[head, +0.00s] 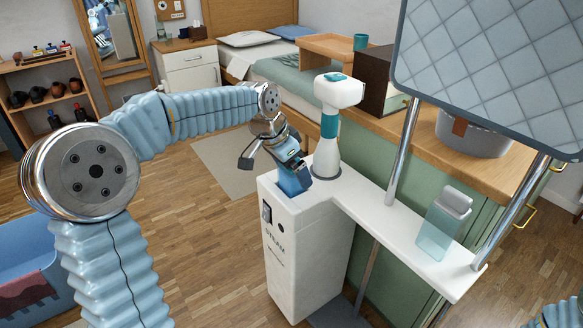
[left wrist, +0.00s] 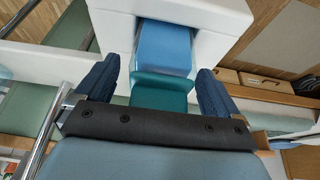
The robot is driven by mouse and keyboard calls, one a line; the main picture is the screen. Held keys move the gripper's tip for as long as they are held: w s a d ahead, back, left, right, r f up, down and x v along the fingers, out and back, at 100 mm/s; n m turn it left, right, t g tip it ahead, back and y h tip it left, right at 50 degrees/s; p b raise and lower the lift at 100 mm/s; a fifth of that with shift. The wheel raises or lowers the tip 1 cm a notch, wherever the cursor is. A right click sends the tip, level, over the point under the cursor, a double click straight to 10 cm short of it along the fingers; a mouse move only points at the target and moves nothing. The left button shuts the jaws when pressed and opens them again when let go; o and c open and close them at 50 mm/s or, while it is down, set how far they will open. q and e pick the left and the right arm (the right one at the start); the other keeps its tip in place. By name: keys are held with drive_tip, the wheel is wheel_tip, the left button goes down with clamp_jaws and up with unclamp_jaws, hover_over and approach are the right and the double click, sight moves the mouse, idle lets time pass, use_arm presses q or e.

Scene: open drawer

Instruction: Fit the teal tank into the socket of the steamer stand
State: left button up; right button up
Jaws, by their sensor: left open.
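The steamer stand (head: 305,240) is a white cabinet with a side shelf. A tank with a blue body (head: 294,182) and a teal end piece stands in the socket at its top left corner. In the left wrist view the blue body (left wrist: 165,48) is framed by the white socket walls (left wrist: 220,30), with the teal piece (left wrist: 160,92) nearest me. My left gripper (head: 282,165) is just above the tank. Its open fingers (left wrist: 160,95) lie either side of the teal piece, with small gaps visible. How deep the tank sits is hidden. My right gripper is not visible.
A white and teal steamer head (head: 340,92) stands upright close right of the socket. A translucent pale teal bottle (head: 443,228) stands on the side shelf. Metal poles (head: 404,150) carry a quilted board (head: 490,70) at right. Open floor lies left of the stand.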

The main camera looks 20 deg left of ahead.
use_arm(q)
drive_tip(key=shift+r, duration=0.3)
drive_tip(key=p+v, duration=0.2)
drive_tip(key=v, duration=0.9)
drive_tip(key=shift+s+r, duration=0.2)
drive_tip(key=shift+r, duration=0.1)
drive_tip(key=shift+a, duration=0.1)
